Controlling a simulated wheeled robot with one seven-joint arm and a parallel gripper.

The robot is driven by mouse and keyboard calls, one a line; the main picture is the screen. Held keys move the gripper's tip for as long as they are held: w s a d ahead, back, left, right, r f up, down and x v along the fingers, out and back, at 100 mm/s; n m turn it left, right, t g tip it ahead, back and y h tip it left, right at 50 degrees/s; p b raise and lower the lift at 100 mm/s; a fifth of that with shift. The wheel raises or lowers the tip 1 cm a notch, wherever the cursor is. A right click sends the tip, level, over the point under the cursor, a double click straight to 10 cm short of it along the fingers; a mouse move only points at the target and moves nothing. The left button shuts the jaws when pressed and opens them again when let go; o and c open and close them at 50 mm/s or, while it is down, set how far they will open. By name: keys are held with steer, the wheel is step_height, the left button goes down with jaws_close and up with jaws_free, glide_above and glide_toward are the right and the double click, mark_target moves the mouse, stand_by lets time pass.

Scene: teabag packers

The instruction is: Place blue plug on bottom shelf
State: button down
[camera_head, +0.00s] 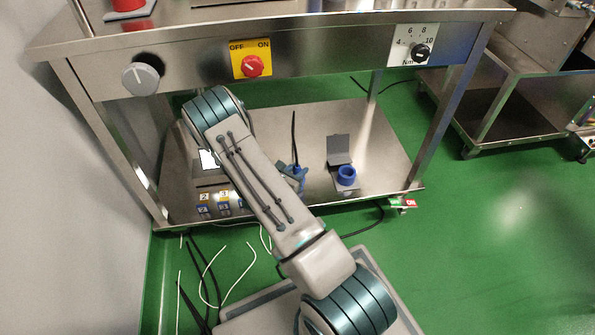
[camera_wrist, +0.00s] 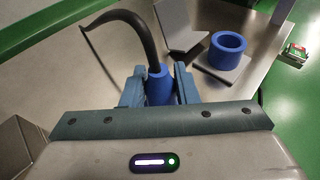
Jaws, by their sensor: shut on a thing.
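The blue plug (camera_wrist: 158,84) with its dark, curved cable (camera_wrist: 138,22) is between the fingers of my gripper (camera_wrist: 159,82) in the wrist view. My gripper is shut on it. In the head view my arm reaches over the bottom shelf (camera_head: 285,125), and my gripper (camera_head: 293,175) shows small and partly hidden behind my arm. The cable stands up from it. The plug is over the shelf; I cannot tell whether it touches the metal.
A blue ring-shaped socket (camera_head: 347,175) on a grey bracket stands right of my gripper, and also shows in the wrist view (camera_wrist: 227,50). A box with numbered connectors (camera_head: 215,200) is at left. The green-red switch (camera_head: 402,203) sits at the shelf's right front corner.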

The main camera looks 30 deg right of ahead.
steer(key=shift+f, duration=0.1)
steer(key=c, duration=1.1)
jaws_free()
